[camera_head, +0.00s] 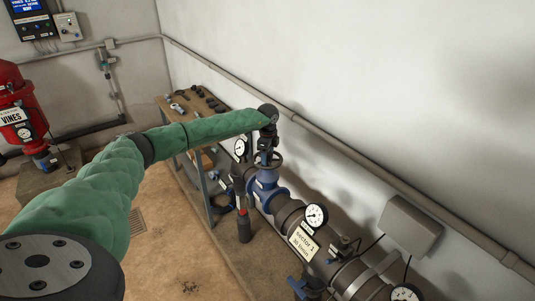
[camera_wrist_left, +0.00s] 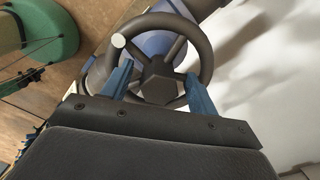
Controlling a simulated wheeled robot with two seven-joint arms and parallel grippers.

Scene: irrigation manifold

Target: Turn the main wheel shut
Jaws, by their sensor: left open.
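The main wheel is a dark handwheel with spokes and a knob on its rim. In the head view the wheel (camera_head: 277,160) sits on top of a blue valve body (camera_head: 266,188) in the pipe line. In the left wrist view the wheel (camera_wrist_left: 206,40) fills the upper middle. My left gripper (camera_head: 268,150) points down from above at the wheel. Its two blue fingers are spread in the left wrist view (camera_wrist_left: 158,72), one on each side of the hub, with nothing clamped. I cannot tell whether they touch the spokes. My right gripper is out of view.
A bench (camera_head: 200,100) with small parts stands behind my left forearm. Gauges (camera_head: 315,215) and a sign (camera_head: 302,240) sit along the pipe to the right. A wall pipe (camera_head: 350,150) runs behind. A red filter (camera_head: 15,110) stands far left. Open floor lies at centre left.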

